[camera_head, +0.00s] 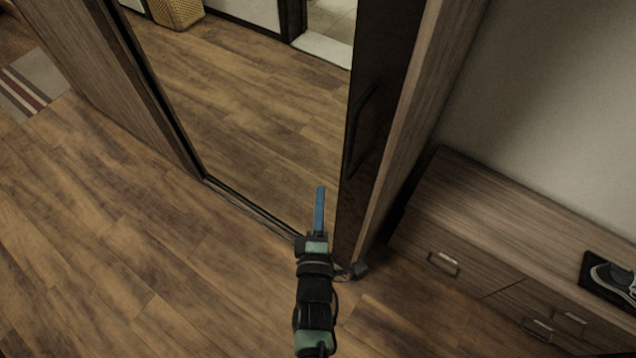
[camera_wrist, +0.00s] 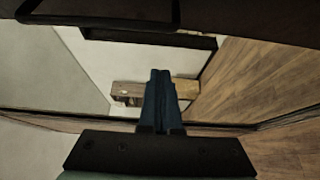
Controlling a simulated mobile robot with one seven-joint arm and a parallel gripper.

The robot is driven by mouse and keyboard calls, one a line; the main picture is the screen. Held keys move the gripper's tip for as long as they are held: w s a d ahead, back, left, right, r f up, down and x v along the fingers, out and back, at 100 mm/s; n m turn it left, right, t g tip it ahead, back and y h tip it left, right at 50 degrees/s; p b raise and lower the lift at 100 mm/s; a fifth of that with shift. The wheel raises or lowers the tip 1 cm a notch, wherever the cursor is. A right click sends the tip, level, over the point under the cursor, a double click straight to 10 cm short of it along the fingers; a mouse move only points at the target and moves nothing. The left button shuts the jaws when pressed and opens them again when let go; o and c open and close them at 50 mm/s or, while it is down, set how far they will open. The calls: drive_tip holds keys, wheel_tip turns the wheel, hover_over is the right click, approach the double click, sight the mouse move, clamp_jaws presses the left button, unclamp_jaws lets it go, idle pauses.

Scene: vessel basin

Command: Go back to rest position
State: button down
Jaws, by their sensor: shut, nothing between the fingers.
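My gripper (camera_head: 319,208) is in the lower middle of the head view, with its blue fingers pointing up the picture. The fingers are together and hold nothing. They also show in the middle of the wrist view (camera_wrist: 160,95). The gripper is beside the edge of a dark door panel (camera_head: 365,130) that has a dark bar handle (camera_head: 362,128). I cannot tell whether any finger touches the panel.
A large mirror-like or open panel (camera_head: 260,110) stands left of the dark door. A wooden drawer cabinet (camera_head: 500,225) with a dark tray (camera_head: 610,285) on it is at right. A striped mat (camera_head: 35,85) lies at far left. Wood floor (camera_head: 130,240) at left is clear.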

drive_tip(key=s, duration=0.4)
drive_tip(key=w+a+r+m+t+y, duration=0.1)
drive_tip(key=w+r+m+t, duration=0.3)
drive_tip(key=r, duration=1.2)
drive_tip(key=w+r+m+y, duration=0.15)
drive_tip(key=w+r, duration=0.55)
drive_tip(key=r, duration=0.9)
drive_tip(key=s+r+m+t, duration=0.1)
drive_tip(key=s+r+m, duration=0.15)
drive_tip(key=r, duration=0.65)
drive_tip(key=s+r+m+t, duration=0.2)
drive_tip(key=r+m, duration=0.1)
drive_tip(key=r, duration=0.7)
drive_tip(key=s+r+m+t, duration=0.2)
drive_tip(key=s+r+m, duration=0.3)
drive_tip(key=s+r, duration=0.6)
wheel_tip(320, 180, up, 2)
drive_tip(key=shift+s+a+r+m+h, duration=0.25)
drive_tip(key=shift+a+m+h, duration=0.1)
drive_tip(key=shift+m, duration=0.05)
